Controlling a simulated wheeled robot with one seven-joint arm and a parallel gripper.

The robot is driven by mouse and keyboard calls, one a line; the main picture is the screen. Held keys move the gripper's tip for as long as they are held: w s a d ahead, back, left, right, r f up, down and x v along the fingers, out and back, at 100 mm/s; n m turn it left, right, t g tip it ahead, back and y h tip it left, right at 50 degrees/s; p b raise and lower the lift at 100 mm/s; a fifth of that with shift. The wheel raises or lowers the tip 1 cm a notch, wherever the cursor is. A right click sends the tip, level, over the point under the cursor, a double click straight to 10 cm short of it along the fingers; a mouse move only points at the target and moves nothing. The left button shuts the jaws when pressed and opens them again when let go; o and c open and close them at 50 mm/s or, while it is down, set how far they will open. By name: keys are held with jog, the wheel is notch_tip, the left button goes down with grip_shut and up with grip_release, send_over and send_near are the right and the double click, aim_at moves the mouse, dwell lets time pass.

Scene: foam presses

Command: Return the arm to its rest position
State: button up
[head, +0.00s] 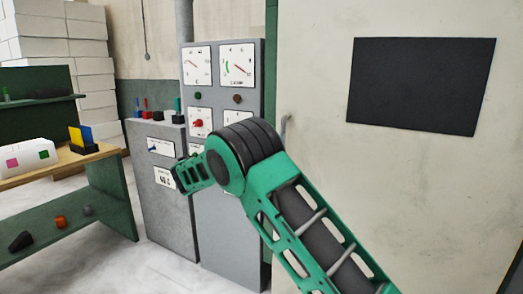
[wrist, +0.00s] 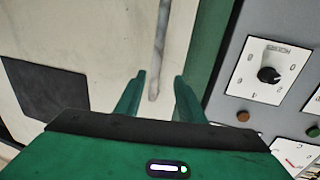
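My arm crosses the head view from the lower right, its green and black links bent at a thick dark joint in front of the grey cabinet (head: 232,205). The green end part left of that joint is small, and I cannot make out fingertips there. In the wrist view my gripper (wrist: 160,80) has its two green fingers apart, with nothing held between them. A grey bar handle (wrist: 159,45) on the cream door shows beyond and between the fingers; the gap in depth is hard to judge. The handle also shows in the head view (head: 284,130), just above the arm.
The cream door (head: 315,150) with a black panel (head: 420,86) fills the right. The grey cabinet bears dials and knobs; a lower control box (head: 165,205) stands beside it. A wooden-topped bench (head: 40,174) is at left, white blocks (head: 92,67) behind. Pale floor lies open between bench and cabinet.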

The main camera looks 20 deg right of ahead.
jog(key=s+d+f+g+y, duration=0.15)
jog(key=s+d, duration=0.25)
jog(key=d, duration=0.4)
jog(key=s+d+g+y, duration=0.2)
jog(key=s+d+g, duration=0.1)
jog(key=s+d, duration=0.3)
jog(key=s+d+f+g+y, duration=0.2)
jog(key=s+d+f+y, duration=0.1)
jog(key=s+d, duration=0.75)
jog(key=s+a+f+n+g+y, duration=0.1)
jog(key=s+f+y, duration=0.1)
jog(key=s, duration=0.7)
jog(key=s+a+f+n+g+y, duration=0.1)
jog(key=s+f+y, duration=0.1)
jog(key=s, duration=0.8)
jog(key=s+a+f+n+y, duration=0.1)
jog(key=s+a, duration=0.2)
jog(key=s, duration=0.3)
jog(key=s+a+f+n+g+y, duration=0.1)
jog(key=s+a+f+y, duration=0.1)
jog(key=s+a, duration=0.2)
jog(key=s+a+f+y, duration=0.1)
jog(key=s+a+f, duration=0.1)
jog(key=s, duration=0.8)
jog(key=shift+a+n+y, duration=0.35)
jog(key=shift+a+n, duration=0.05)
jog(key=shift+a, duration=0.4)
jog(key=shift+g, duration=0.25)
